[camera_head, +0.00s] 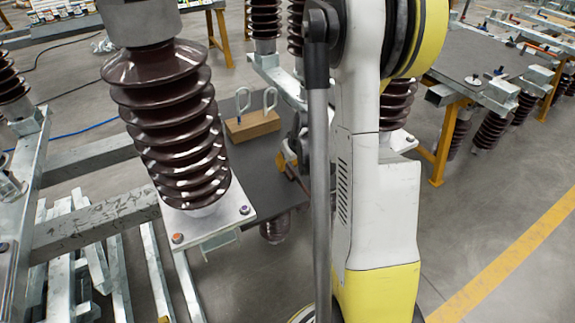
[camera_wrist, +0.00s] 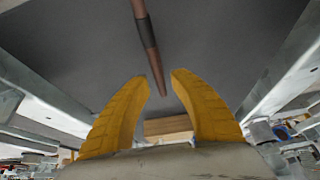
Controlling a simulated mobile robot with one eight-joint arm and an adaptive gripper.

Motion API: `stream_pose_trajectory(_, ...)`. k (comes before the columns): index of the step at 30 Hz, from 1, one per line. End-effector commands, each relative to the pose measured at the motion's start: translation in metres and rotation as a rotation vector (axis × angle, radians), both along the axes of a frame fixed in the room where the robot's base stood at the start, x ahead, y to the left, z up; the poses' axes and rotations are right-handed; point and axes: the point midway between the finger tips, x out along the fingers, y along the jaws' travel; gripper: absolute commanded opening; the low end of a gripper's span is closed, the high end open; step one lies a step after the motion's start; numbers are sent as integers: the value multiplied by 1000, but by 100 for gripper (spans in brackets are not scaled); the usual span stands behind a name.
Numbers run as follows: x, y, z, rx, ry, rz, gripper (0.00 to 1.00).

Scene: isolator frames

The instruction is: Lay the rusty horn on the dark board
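The rusty horn (camera_wrist: 153,60) is a thin brown rod with a darker band. In the wrist view it runs down from the top edge, and its lower end shows between my fingers. My gripper (camera_wrist: 160,80) has two yellow fingers spread apart, with a gap on both sides of the horn. The dark board (camera_head: 240,158) is a flat grey-black plate beyond the large insulator; it also fills the wrist view's background (camera_wrist: 230,40). In the head view a brown rod (camera_head: 296,179) shows against the board beside a yellow finger; my arm hides much there. I cannot tell whether the horn touches the board.
A wooden block (camera_head: 252,126) with two metal eye hooks stands on the board; wood also shows beyond my fingers (camera_wrist: 168,126). A large brown ribbed insulator (camera_head: 178,125) stands at the left on a metal plate. Steel beams (camera_head: 95,225) lie left. Open floor is at the right.

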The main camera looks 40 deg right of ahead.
Motion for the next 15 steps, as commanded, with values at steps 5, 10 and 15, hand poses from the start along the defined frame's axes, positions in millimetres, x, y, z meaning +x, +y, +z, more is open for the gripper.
stream_pose_trajectory(5,-19,5,43,0,0,-3,27)
stream_pose_trajectory(10,-34,9,74,0,0,-1,27)
stream_pose_trajectory(15,-43,12,91,0,0,-1,27)
